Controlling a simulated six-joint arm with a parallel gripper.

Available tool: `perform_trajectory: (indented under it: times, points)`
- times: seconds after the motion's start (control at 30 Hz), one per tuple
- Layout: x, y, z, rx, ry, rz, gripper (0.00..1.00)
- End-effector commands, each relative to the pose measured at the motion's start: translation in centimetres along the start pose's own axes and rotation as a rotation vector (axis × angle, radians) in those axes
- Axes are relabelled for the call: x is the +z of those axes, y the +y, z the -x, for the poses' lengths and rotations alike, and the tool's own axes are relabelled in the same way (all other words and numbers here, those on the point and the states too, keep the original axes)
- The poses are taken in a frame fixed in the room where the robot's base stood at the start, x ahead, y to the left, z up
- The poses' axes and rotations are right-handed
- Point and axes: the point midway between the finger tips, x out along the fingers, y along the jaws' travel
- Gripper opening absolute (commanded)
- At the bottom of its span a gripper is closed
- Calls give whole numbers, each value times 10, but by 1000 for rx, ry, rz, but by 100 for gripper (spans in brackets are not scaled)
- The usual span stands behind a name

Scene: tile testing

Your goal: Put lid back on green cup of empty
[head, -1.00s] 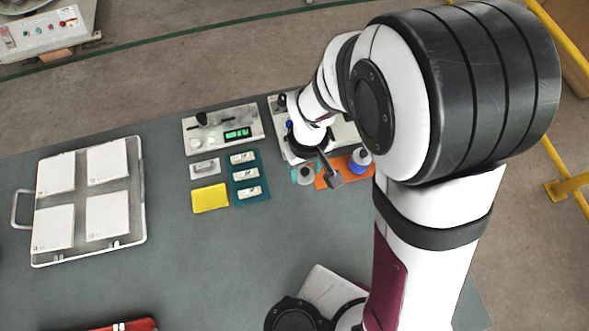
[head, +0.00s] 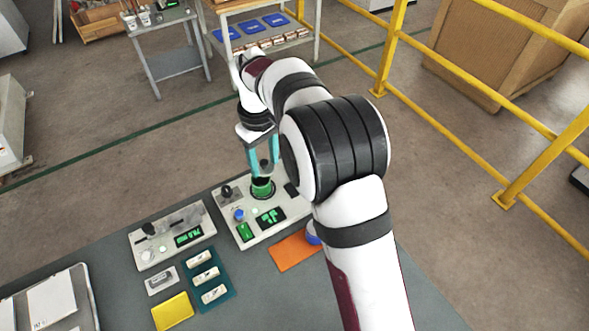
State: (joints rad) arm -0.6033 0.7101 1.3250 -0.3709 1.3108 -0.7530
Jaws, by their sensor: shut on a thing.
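The green cup (head: 262,190) sits in a dark round seat at the back of the pale instrument (head: 245,206). My gripper (head: 263,172), with teal fingers, points down directly over the cup, its tips at the cup's top. It is shut on a small piece there, apparently the lid, which I can hardly separate from the green cup. Whether the lid is seated on the rim cannot be told.
A blue-topped container (head: 313,236) is by the orange mat (head: 293,251), partly behind my arm. A second instrument (head: 172,236), a teal tray (head: 207,278) with white pieces and a yellow block (head: 172,312) are at left. Bare grey table lies in front.

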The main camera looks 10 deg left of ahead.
Motion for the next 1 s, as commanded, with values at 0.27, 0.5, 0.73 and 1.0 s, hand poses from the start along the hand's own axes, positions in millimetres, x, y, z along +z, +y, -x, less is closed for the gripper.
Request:
perform_trajectory:
  times: [0.27, 0.5, 0.73, 1.0]
  points:
    - [-26, 0, -3, -2, 4, 2, 1]
    - [-25, 0, -34, -2, 4, 2, 1]
    - [-26, 0, -55, -1, 7, 1, 1]
    - [-26, 0, -60, -2, 7, 1, 1]
